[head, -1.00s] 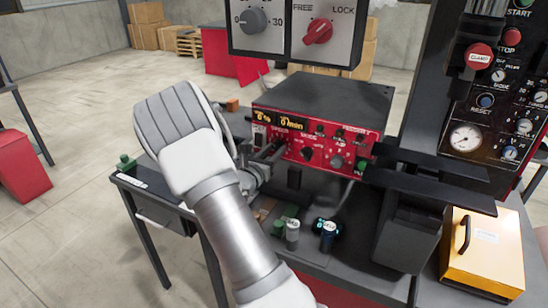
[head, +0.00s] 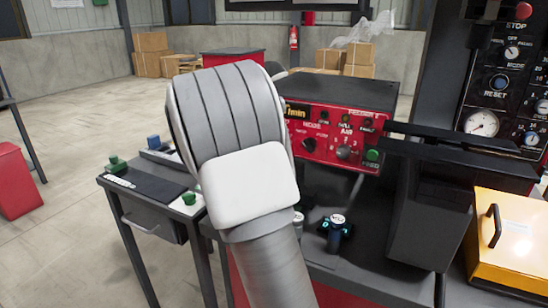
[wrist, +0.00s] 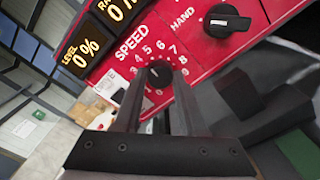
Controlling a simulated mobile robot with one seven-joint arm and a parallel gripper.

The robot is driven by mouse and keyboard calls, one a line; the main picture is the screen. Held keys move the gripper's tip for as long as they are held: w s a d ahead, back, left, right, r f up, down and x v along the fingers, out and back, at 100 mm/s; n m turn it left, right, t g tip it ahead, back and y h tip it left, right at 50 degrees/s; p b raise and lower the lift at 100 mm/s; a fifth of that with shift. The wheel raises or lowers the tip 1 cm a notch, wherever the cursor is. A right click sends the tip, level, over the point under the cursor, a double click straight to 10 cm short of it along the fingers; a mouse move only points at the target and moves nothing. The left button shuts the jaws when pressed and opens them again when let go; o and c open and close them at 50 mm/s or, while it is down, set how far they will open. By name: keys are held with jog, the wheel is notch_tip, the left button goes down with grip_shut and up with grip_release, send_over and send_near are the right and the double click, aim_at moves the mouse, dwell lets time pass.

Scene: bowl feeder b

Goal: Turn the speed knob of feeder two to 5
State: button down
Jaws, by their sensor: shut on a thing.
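The speed knob (wrist: 158,74) is a small black dial under the word SPEED on a red control panel, with a ring of white numbers. My gripper (wrist: 158,88) reaches up to it in the wrist view, one finger on each side, shut on the knob. The fingers cover the lower numbers, and I cannot tell exactly which number the knob points to. Displays beside it read LEVEL 0 % (wrist: 80,52) and a RATE figure that is partly cut off. In the head view the red panel (head: 330,150) shows, but my arm hides the speed knob and gripper.
A black mode knob (wrist: 227,22) marked HAND is close by on the panel. Black rails (head: 450,150) stick out right of the panel. A yellow box (head: 515,240) stands at the right, and a side table (head: 150,188) with green-topped items at the left.

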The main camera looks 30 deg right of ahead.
jog(key=shift+f+m+b, duration=0.15)
jog(key=shift+m+b, duration=0.85)
jog(key=shift+b, duration=0.5)
jog(key=shift+c, duration=2.4)
grip_release()
jog(key=p+v, duration=0.2)
jog(key=v, duration=1.5)
jog(key=shift+a+p, duration=0.25)
jog(key=shift+p, duration=0.15)
jog(key=shift+s+d, duration=0.1)
jog(key=shift+s, duration=0.05)
